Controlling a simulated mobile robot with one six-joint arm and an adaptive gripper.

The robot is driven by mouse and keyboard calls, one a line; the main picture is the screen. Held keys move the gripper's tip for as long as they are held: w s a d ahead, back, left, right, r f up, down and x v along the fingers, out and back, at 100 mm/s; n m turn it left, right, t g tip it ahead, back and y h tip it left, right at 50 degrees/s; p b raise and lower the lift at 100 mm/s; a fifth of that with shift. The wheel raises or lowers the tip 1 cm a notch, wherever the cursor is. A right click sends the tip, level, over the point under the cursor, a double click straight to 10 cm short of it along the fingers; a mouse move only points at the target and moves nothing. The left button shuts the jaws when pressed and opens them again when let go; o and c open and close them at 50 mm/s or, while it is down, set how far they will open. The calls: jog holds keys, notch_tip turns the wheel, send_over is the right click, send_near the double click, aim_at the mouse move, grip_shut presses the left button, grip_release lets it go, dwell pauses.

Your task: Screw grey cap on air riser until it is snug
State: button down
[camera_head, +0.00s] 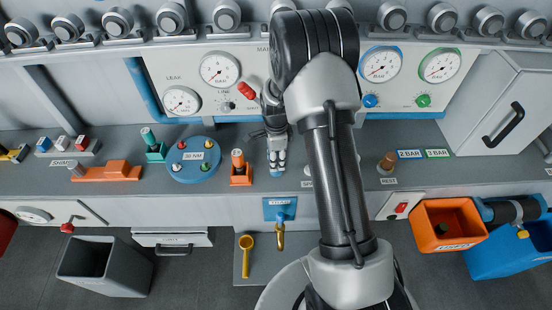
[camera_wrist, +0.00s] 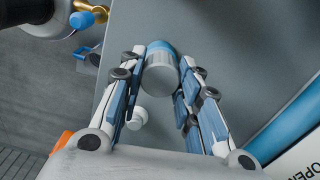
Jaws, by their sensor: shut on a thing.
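My gripper (camera_head: 277,158) points down at the workbench, left of my arm in the head view. In the wrist view my gripper (camera_wrist: 160,85) has its two fingers on either side of a light grey cylindrical cap (camera_wrist: 161,78) and is shut on it. A blue band (camera_wrist: 160,47) shows at the far end of the cap; it may be the air riser. A bit of blue (camera_head: 277,173) also shows under the fingertips in the head view. The fingers hide most of the cap there. I cannot tell how far the cap is threaded on.
An orange block (camera_head: 241,172) with an orange-topped peg stands close left of my gripper. A round blue 30 NM plate (camera_head: 194,162) lies further left. A blue tap (camera_head: 283,208) is on the bench front. Gauges and a red handle (camera_head: 246,90) are behind.

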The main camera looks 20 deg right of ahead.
jog(key=shift+s+f, duration=0.1)
jog(key=c, duration=1.1)
grip_release()
notch_tip(320, 180, up, 12)
